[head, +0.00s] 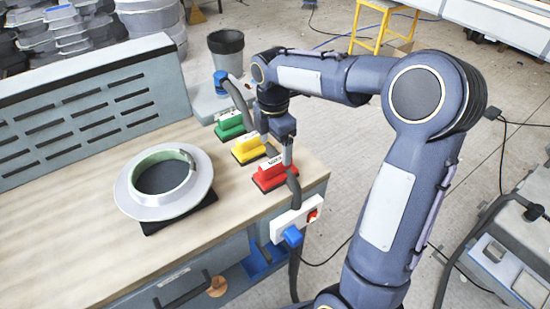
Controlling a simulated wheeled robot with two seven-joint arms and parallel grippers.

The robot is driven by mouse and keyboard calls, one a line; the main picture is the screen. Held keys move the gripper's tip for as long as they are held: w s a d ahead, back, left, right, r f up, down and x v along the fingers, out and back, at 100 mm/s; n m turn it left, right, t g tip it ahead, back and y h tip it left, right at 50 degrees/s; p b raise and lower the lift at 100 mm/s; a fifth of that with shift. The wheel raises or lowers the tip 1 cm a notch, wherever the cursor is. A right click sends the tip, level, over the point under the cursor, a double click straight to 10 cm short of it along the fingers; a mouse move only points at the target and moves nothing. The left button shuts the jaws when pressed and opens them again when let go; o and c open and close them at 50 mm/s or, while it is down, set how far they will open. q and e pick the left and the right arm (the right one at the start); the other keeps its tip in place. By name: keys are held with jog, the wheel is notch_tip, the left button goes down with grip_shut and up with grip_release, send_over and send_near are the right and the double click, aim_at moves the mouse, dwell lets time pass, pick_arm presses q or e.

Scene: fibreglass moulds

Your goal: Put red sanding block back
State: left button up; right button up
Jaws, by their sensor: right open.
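The red sanding block (267,180) sits at the right end of the wooden bench top (80,235), at the near end of a short row of blocks. A pale label strip lies over its far edge. My right gripper (287,160) points down at the red block's right side, and its fingers partly cover it. The jaws are open; whether they touch the block I cannot tell. A yellow block (247,150) and a green block (229,127) stand behind it in the row. My left gripper is not in view.
A pale ring-shaped mould (129,197) rests on a dark pad at the bench's middle. A slotted grey panel (90,110) borders the back. A white power strip (290,217) with a blue plug and dark cable is at the right edge. The bench front left is clear.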

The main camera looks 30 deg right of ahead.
notch_tip(320, 180, up, 2)
jog(key=shift+r, duration=0.1)
jog(key=s+a+m+t+y, duration=0.2)
jog(key=s+a+m+t, duration=0.1)
jog(key=s+m, duration=0.7)
jog(key=s+a+f+m+t+y, duration=0.1)
jog(key=s+a+m, duration=0.3)
jog(key=s+m, duration=0.6)
jog(key=shift+s+m+t+y, duration=0.35)
jog(key=shift+s+t, duration=0.55)
jog(key=shift+s, duration=0.3)
jog(key=shift+a, duration=0.1)
